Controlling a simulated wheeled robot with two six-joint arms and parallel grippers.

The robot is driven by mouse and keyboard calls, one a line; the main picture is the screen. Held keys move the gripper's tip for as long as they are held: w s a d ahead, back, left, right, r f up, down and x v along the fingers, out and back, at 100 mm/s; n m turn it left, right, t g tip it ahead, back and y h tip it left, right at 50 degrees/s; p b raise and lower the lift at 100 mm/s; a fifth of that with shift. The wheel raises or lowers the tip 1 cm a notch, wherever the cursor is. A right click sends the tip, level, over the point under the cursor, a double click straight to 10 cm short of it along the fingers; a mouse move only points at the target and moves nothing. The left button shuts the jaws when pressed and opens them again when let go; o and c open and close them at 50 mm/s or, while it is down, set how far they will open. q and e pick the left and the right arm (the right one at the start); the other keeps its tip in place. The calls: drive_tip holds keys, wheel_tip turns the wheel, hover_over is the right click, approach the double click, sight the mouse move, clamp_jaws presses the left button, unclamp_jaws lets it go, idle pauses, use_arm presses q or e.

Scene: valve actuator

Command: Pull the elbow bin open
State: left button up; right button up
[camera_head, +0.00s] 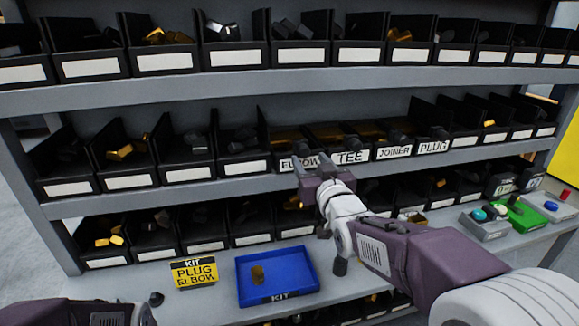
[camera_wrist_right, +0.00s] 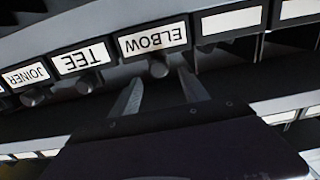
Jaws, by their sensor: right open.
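The elbow bin (camera_head: 283,163) is on the middle shelf, its white ELBOW label partly covered by my right gripper in the head view. In the right wrist view the elbow bin (camera_wrist_right: 155,38) appears upside down with a dark round knob (camera_wrist_right: 158,68) at its front. My right gripper (camera_head: 308,163) is in front of the bin, fingers toward the label. In the wrist view its two fingers (camera_wrist_right: 160,90) are apart, one on each side of the knob; contact cannot be told. Part of my left arm shows at the bottom left; its fingers are unclear.
Bins labelled TEE (camera_head: 350,157), JOINER (camera_head: 394,152) and PLUG (camera_head: 433,147) stand to the right of the elbow bin. A blue kit tray (camera_head: 305,263) holding a gold piece lies on the bench beside a yellow PLUG ELBOW sign (camera_head: 194,272). Shelf edges run above and below.

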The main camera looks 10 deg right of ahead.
sight(301, 146)
drive_tip(key=w+p, duration=0.2)
drive_tip(key=w, duration=0.7)
drive_tip(key=shift+w, duration=0.25)
clamp_jaws()
drive_tip(key=shift+s+f, duration=0.1)
idle(0.9)
